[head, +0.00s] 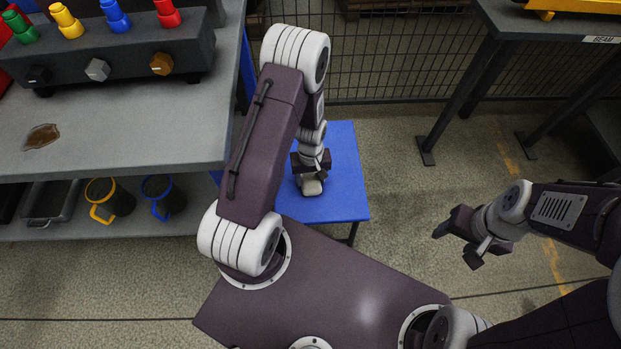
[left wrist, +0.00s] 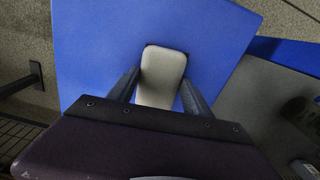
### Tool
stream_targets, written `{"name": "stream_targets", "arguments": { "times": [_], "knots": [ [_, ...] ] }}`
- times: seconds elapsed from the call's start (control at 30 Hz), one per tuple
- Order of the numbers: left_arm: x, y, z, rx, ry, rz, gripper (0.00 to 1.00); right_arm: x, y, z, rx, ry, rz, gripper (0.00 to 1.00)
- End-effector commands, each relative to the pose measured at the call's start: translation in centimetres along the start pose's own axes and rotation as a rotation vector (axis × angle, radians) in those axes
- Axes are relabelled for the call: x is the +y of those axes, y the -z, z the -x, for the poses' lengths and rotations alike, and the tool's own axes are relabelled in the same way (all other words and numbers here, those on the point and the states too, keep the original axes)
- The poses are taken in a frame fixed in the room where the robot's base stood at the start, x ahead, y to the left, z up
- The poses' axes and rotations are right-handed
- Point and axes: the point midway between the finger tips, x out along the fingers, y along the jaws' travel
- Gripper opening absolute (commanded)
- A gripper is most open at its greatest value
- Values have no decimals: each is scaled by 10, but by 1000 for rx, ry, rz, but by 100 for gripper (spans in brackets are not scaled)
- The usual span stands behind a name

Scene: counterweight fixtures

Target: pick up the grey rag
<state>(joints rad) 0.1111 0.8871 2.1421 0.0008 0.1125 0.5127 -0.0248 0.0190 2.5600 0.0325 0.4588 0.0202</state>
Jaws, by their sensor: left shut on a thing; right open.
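The grey rag (head: 312,187) shows as a pale grey, folded, block-like piece over the blue table (head: 346,170). In the left wrist view the rag (left wrist: 162,78) stands between the two dark fingers. My left gripper (head: 311,177) points down and is shut on it; the left gripper also shows in the left wrist view (left wrist: 160,92). I cannot tell whether the rag touches the table top. The rag's near end is hidden by the gripper body in the wrist view. My right gripper (head: 456,246) is open and empty, over the floor at the right.
A grey workbench (head: 120,150) at the left carries a dark fixture (head: 110,62) with coloured pegs and a brown stain (head: 41,136). A dark table (head: 545,25) stands back right. A wire fence runs behind.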

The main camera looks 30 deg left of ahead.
Motion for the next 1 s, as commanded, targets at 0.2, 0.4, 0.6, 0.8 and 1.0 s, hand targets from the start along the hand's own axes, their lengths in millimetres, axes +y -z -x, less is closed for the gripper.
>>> {"name": "stream_targets", "arguments": {
  "times": [0.2, 0.4, 0.6, 0.8, 1.0],
  "knots": [
    [0, 0, 29, 2, -1, 0, 19, 0, 2, 16, 0, 0, 0, 59],
    [0, -28, 60, -2, 1, -5, 19, -1, 3, 31, 0, 0, 0, 59],
    [1, -78, 90, -1, 1, -8, 19, -1, 5, 46, 0, 0, 0, 59],
    [0, -108, 111, -3, 5, -4, 19, -2, 8, 77, 0, 0, 0, 59],
    [1, -116, 110, 0, 1, -1, 19, -2, 9, 86, 0, 0, 0, 59]
  ]
}}
